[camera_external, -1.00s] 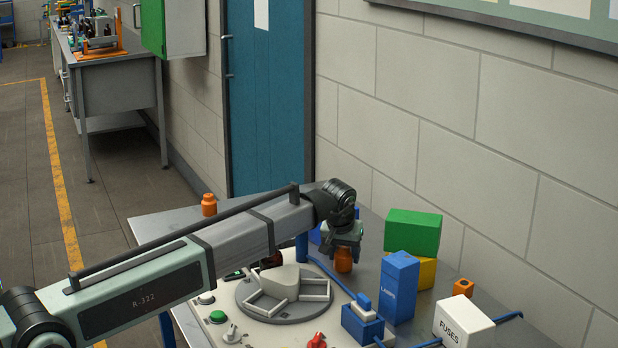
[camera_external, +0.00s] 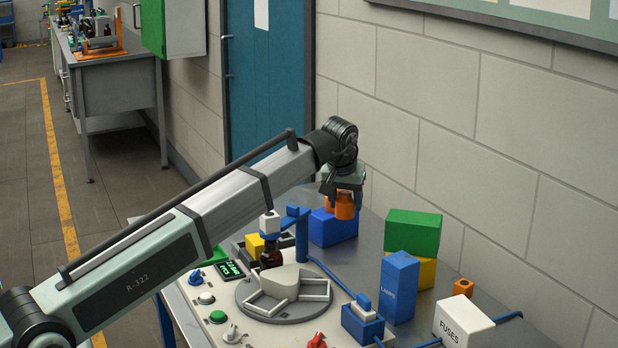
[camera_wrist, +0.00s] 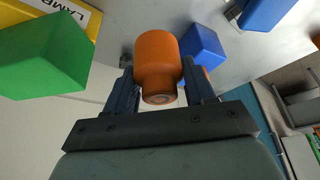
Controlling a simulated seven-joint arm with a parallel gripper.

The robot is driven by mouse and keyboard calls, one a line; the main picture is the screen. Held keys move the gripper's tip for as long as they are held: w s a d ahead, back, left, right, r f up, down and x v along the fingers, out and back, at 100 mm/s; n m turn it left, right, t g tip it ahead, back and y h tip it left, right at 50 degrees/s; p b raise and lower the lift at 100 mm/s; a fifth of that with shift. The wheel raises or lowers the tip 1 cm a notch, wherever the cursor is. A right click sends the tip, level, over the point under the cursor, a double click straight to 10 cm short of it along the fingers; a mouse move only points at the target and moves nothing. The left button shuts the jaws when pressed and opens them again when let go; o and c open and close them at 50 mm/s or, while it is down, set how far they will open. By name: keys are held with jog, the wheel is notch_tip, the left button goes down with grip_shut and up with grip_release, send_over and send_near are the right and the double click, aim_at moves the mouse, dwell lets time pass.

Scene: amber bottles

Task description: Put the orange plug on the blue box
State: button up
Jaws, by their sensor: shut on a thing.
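My gripper (camera_external: 343,188) is shut on the orange plug (camera_external: 345,206), a rounded orange piece with a narrower neck. In the wrist view the plug (camera_wrist: 158,62) sits upright in the picture between the two dark fingers (camera_wrist: 160,92). The blue box (camera_external: 333,229) stands on the table at the back, just below the held plug in the outside view. It also shows in the wrist view (camera_wrist: 203,47), behind and right of the plug. A second orange patch (camera_external: 329,204) shows just left of the plug; I cannot tell what it rests on.
A green block (camera_external: 412,231) on a yellow one, a tall blue LAMPS box (camera_external: 399,288), a white FUSES box (camera_external: 462,322) and a small orange piece (camera_external: 463,287) stand to the right. A grey turntable (camera_external: 284,296) and a blue post (camera_external: 301,235) are in front.

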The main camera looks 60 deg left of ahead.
notch_tip(320, 180, up, 15)
send_over(403, 253)
jog(key=s+d, duration=0.1)
jog(key=shift+s+d+f, duration=0.1)
jog(key=shift+f, duration=3.55)
jog(key=shift+s+d+f, duration=0.1)
jog(key=shift+f, duration=3.55)
jog(key=shift+f, duration=0.2)
jog(key=o, duration=1.1)
jog(key=shift+c, duration=0.2)
jog(key=shift+r, duration=0.15)
jog(key=v, duration=1.2)
